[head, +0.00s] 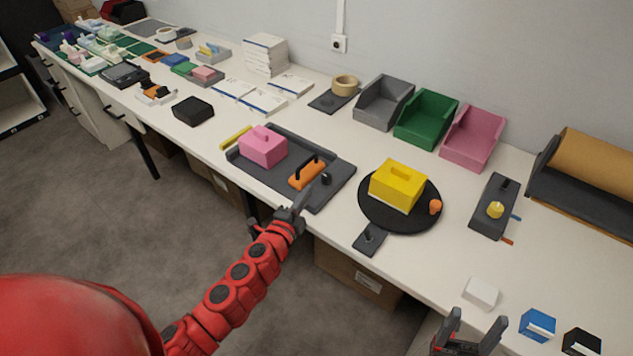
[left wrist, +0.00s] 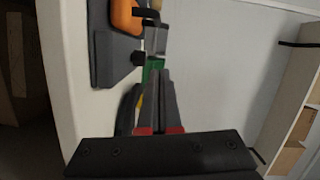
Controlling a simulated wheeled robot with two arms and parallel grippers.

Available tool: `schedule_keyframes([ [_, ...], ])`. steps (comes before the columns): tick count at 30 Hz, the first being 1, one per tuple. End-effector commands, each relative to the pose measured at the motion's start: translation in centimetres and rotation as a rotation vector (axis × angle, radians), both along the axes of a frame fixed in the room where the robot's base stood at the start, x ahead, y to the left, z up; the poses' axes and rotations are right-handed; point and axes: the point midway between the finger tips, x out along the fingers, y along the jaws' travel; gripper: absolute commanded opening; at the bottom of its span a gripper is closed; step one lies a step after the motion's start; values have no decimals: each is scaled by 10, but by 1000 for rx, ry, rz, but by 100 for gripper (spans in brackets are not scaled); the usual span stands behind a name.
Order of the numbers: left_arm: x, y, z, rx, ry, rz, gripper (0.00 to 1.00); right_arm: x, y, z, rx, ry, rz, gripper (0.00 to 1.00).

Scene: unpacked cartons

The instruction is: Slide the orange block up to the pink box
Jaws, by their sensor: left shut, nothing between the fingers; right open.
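The orange block (head: 303,178) has a black handle on top and lies on a dark grey tray (head: 325,192). The pink box (head: 263,150), with a small pink knob, stands on the same tray to the left of the block, with a narrow gap between them. A small black knob stands on the tray just right of the block. My left gripper (head: 302,200) is shut and empty, at the tray's front edge near the block. In the left wrist view the orange block (left wrist: 124,18) is partly cut off at the top. My right gripper (head: 472,326) is open and empty at the lower right.
A black turntable (head: 385,222) with a yellow box (head: 397,186) stands right of the tray. A small dark plate (head: 370,239) lies in front of it. Grey, green and pink bins (head: 472,138) stand behind. A yellow bar (head: 236,137) lies by the tray's left end.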

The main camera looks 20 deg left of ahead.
Motion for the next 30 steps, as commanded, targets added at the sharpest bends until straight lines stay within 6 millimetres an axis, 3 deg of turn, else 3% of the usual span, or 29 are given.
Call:
schedule_keyframes([
  [18,96,-13,-2,-8,-1,-4,0,0,0,16,0,0,0,69],
  [22,101,10,-9,-7,3,-1,0,0,0,18,0,0,0,69],
  [30,107,24,-11,-7,-2,-6,0,0,0,19,0,0,0,69],
])
